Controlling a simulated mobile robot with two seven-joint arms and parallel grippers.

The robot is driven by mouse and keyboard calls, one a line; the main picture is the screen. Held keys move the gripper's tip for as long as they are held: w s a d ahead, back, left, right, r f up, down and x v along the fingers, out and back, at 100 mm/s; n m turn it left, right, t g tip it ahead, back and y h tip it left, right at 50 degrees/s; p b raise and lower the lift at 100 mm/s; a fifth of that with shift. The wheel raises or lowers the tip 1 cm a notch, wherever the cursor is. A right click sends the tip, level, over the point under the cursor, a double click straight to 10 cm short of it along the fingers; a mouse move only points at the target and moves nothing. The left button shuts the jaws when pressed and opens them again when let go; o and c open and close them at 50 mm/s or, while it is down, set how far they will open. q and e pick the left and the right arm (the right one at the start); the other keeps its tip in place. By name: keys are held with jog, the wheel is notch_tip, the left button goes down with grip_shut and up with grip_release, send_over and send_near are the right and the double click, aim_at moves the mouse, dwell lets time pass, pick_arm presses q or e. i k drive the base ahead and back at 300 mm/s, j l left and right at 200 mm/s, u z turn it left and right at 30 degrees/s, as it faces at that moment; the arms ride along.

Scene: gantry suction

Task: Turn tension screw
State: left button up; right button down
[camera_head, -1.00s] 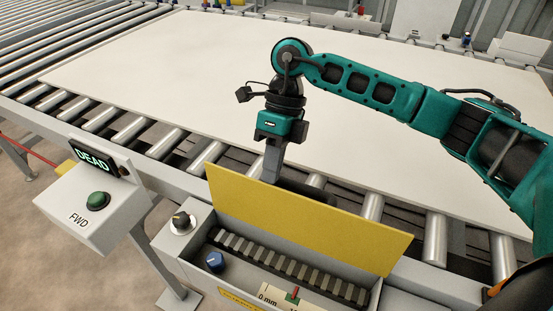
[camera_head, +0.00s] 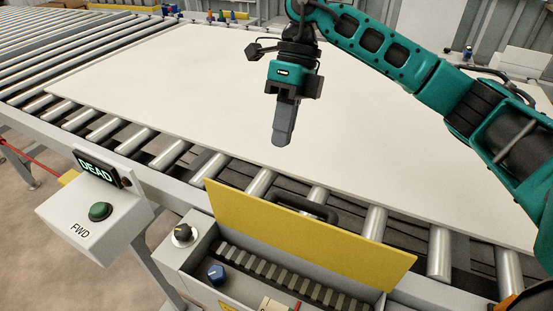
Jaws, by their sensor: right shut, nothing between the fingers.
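An open grey box (camera_head: 178,262) on the conveyor's near side has its yellow lid (camera_head: 300,236) standing up. Inside it are a blue knob (camera_head: 216,274) with a light mark, likely the tension screw, and a dark toothed belt (camera_head: 275,272). A scale with a red pointer (camera_head: 296,306) is cut off by the bottom edge. My right gripper (camera_head: 282,137) is shut and empty. It hangs above the white panel, behind the lid and apart from it. My left gripper is out of view.
A dark knob (camera_head: 183,232) sits on the box's left top. A grey control box (camera_head: 90,236) carries a green FWD button (camera_head: 100,211) and a display (camera_head: 97,170) reading DEAD. A dark handle (camera_head: 305,207) shows behind the lid. A large white panel (camera_head: 190,95) covers the rollers.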

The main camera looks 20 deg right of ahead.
aim_at(216, 275)
jog(key=k+j, duration=0.3)
jog(key=k, duration=0.15)
jog(key=k+j, duration=0.3)
jog(key=k, duration=0.15)
